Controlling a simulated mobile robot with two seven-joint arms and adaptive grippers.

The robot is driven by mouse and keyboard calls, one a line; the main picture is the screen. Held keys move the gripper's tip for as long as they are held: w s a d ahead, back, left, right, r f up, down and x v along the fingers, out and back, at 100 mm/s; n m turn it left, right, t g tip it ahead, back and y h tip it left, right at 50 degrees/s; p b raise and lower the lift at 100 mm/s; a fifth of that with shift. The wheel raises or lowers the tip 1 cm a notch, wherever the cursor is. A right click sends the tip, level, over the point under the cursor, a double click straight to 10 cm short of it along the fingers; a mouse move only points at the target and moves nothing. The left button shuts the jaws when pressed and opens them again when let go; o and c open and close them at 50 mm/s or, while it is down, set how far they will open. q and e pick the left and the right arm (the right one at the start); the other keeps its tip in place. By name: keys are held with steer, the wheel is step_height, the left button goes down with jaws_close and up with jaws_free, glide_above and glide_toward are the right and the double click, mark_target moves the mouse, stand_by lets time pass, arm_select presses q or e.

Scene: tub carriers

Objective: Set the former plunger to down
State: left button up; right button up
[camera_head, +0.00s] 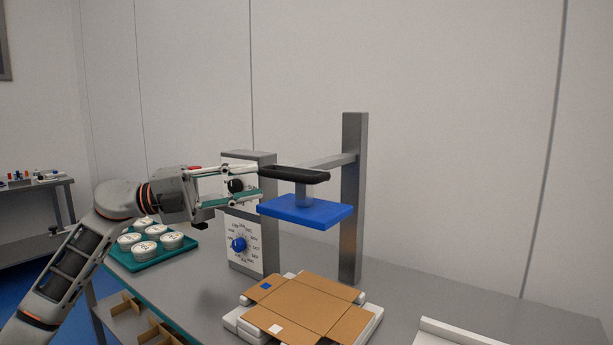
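The former plunger is a blue plate (305,212) under a black handle bar (300,175), on an arm from a grey upright post (353,200). The plate is raised well above a flat brown carton blank (305,305), which lies on a white former base (245,322). My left gripper (259,181) comes in from the left, at about handle height. Its two fingers are spread apart, with the fingertips at the handle's left end. I cannot tell whether they touch it. Nothing shows held between them. My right gripper is not in view.
A grey box with dials (268,225) stands behind the fingers, left of the plunger. A teal tray (160,256) with several white lidded tubs sits on the table's left. A white strip (450,335) lies at front right.

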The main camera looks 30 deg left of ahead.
mark_target(278, 175)
arm_select(q)
steer(key=x, duration=0.2)
steer(key=p+x, duration=0.1)
steer(key=x, duration=0.3)
steer(key=shift+w+d+r, duration=0.2)
steer(key=shift+r, duration=0.1)
steer(key=shift+w+d+f+p, duration=0.1)
steer(key=shift+w+d+p, duration=0.2)
steer(key=shift+w+d, duration=0.15)
jaws_close()
